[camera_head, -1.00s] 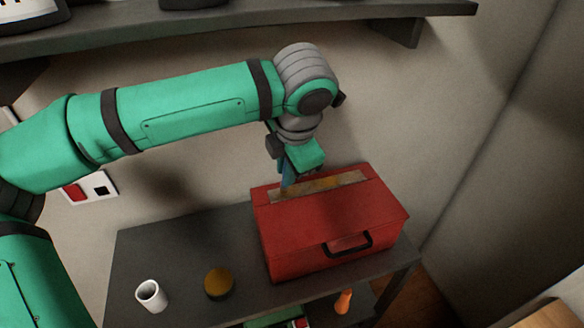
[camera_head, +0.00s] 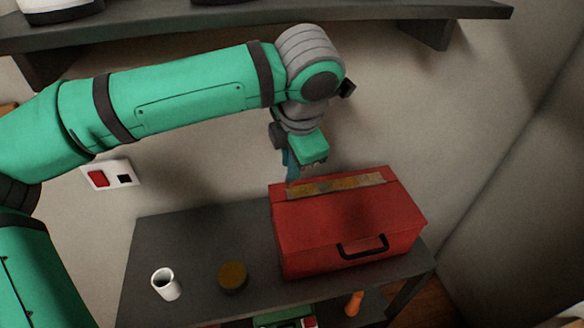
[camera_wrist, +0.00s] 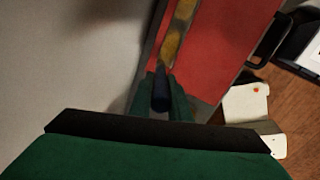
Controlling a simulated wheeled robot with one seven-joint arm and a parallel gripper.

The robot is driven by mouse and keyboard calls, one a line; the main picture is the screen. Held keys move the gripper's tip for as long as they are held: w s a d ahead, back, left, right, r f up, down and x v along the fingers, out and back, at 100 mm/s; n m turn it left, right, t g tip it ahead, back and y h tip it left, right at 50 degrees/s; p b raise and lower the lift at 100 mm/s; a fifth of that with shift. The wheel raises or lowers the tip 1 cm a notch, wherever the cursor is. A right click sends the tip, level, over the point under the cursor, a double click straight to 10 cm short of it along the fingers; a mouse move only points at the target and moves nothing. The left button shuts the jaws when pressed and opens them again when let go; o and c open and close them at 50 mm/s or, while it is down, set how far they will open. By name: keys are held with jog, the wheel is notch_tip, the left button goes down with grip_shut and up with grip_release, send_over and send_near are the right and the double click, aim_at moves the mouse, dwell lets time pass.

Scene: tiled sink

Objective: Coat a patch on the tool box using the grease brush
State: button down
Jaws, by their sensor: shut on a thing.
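The red tool box (camera_head: 345,225) stands on the dark table with its black handle towards the front. A long patch (camera_head: 345,186), brownish yellow and grey, runs along the back of its lid; it also shows in the wrist view (camera_wrist: 174,45). My gripper (camera_head: 291,178) points down at the left end of the patch. In the wrist view my gripper (camera_wrist: 164,88) is shut on the dark handle of the grease brush (camera_wrist: 160,97). The brush's bristles are hard to make out, and I cannot tell whether they touch the lid.
A white cup (camera_head: 166,284) and a round tin with a brown top (camera_head: 232,277) stand on the table (camera_head: 195,235) left of the box. An orange handle (camera_head: 354,303) shows below the table top. A shelf (camera_head: 250,18) runs along the wall above my arm.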

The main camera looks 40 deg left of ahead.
jog(key=shift+r, duration=2.1)
jog(key=shift+r, duration=1.4)
jog(key=shift+f, duration=0.15)
jog(key=shift+x, duration=0.85)
jog(key=shift+s+f, duration=0.1)
jog(key=shift+s, duration=0.05)
